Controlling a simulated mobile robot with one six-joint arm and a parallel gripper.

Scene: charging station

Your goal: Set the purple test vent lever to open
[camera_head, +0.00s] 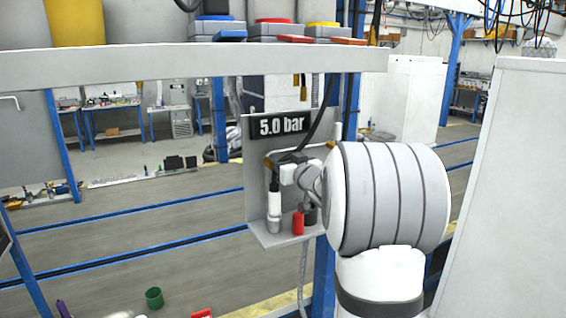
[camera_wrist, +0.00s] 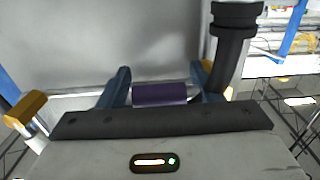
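The purple lever handle (camera_wrist: 160,94) lies crosswise between the fingers of my gripper (camera_wrist: 160,75) in the wrist view. A pale metal piece shows at its right end. The two blue-grey fingers stand wide apart, one at each end of the purple part, and my gripper looks open. Whether either finger touches the handle is hard to tell. In the head view my wrist covers part of the grey panel (camera_head: 256,160) marked 5.0 bar, and I cannot make out the purple lever on it.
A red handle (camera_head: 298,222) and a white cylinder (camera_head: 274,203) are at the panel's lower part. In the wrist view a black cylinder (camera_wrist: 235,40) stands close on the right and a yellow-capped fitting (camera_wrist: 25,108) on the left. A grey beam (camera_head: 180,68) crosses above.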

